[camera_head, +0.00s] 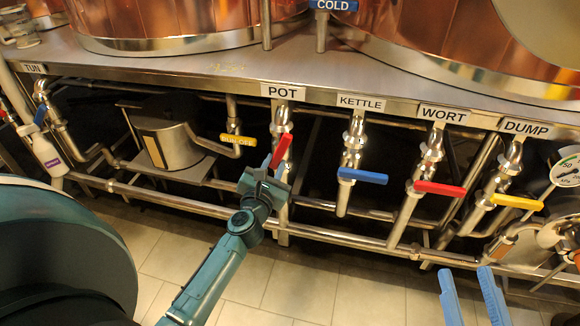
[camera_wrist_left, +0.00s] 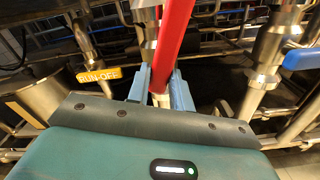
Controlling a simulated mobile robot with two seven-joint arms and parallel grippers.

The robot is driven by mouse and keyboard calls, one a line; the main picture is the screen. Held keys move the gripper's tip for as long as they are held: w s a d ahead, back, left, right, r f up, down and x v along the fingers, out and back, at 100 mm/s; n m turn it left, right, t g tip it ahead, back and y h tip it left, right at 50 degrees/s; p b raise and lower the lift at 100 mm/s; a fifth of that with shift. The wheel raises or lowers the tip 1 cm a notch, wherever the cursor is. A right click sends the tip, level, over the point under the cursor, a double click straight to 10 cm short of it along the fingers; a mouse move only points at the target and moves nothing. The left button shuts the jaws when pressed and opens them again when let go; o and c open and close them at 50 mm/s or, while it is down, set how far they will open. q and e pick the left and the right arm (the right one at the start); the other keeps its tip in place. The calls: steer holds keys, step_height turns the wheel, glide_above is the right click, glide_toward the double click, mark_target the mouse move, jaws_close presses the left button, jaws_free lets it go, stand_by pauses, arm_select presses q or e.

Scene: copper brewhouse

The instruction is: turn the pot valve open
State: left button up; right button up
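The POT label (camera_head: 283,91) sits on the bench edge above a steel valve pipe. The pot valve's red handle (camera_head: 281,150) points up and slightly right, roughly along its pipe. My left gripper (camera_head: 262,182) is at the lower part of this handle. In the left wrist view the red handle (camera_wrist_left: 172,45) runs between the two blue fingers, which fit closely on both sides and look shut on it. The valve body is partly hidden behind the gripper and handle. My right gripper (camera_head: 470,295) is open and empty at the lower right, apart from the valves.
To the right stand the kettle valve with a blue handle (camera_head: 362,176), the wort valve with a red handle (camera_head: 440,188) and the dump valve with a yellow handle (camera_head: 516,201). A horizontal pipe (camera_head: 330,236) runs low above the tiled floor.

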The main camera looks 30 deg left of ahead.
arm_select(q)
steer(key=o, duration=0.3)
steer(key=shift+v, duration=1.2)
steer(key=shift+r+m+p, duration=0.1)
steer(key=shift+m+p, duration=0.2)
steer(key=shift+m, duration=0.1)
steer(key=shift+w, duration=0.1)
steer(key=shift+w+a, duration=0.1)
steer(key=shift+x, duration=1.05)
